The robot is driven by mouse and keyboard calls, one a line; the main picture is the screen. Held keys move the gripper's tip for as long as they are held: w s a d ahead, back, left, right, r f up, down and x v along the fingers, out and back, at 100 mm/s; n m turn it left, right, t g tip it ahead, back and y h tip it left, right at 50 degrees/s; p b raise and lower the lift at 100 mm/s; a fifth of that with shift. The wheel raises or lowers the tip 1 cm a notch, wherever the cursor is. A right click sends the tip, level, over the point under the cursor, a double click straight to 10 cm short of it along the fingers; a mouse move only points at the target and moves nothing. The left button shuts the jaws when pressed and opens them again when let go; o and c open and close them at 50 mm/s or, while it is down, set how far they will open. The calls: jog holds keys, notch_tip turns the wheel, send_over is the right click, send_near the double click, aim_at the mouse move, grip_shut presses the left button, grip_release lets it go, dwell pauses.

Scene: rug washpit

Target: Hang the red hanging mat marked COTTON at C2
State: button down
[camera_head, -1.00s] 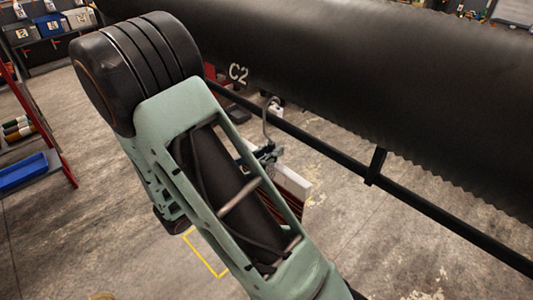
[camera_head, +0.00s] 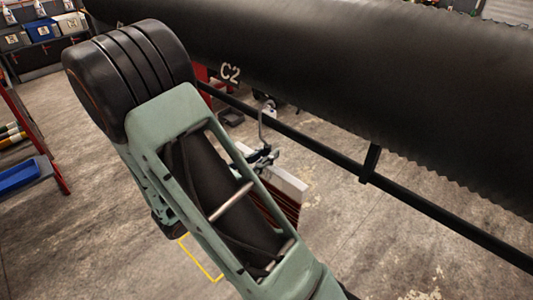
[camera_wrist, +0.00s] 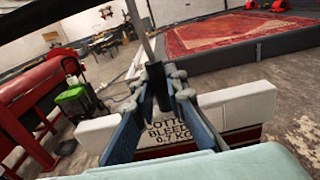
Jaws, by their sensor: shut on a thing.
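The hanging mat (camera_head: 279,210) is dark red with a white top bar (camera_head: 290,183). In the wrist view the bar (camera_wrist: 252,104) carries a label partly hidden by my fingers, reading like COTTON, BLEED and 0.7 KG. My gripper (camera_head: 262,158) is shut on the stem of the mat's metal hook (camera_head: 261,122); its fingers (camera_wrist: 158,88) also show in the wrist view. The mat hangs below the gripper, partly hidden by my arm. The hook's top is close to the dark rail (camera_head: 310,143), below the C2 mark (camera_head: 230,73). I cannot tell whether they touch.
A large dark roller (camera_head: 350,65) runs above the rail, and a bracket (camera_head: 370,164) sits further right. A rack with a blue bin (camera_head: 18,178) stands at left. The wrist view shows a patterned red rug (camera_wrist: 232,34) at right and red machinery (camera_wrist: 38,85) at left.

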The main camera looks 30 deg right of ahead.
jog(key=shift+f+b, duration=1)
jog(key=shift+f, duration=0.45)
jog(key=c, duration=1.9)
grip_release()
jog(key=v, duration=1.2)
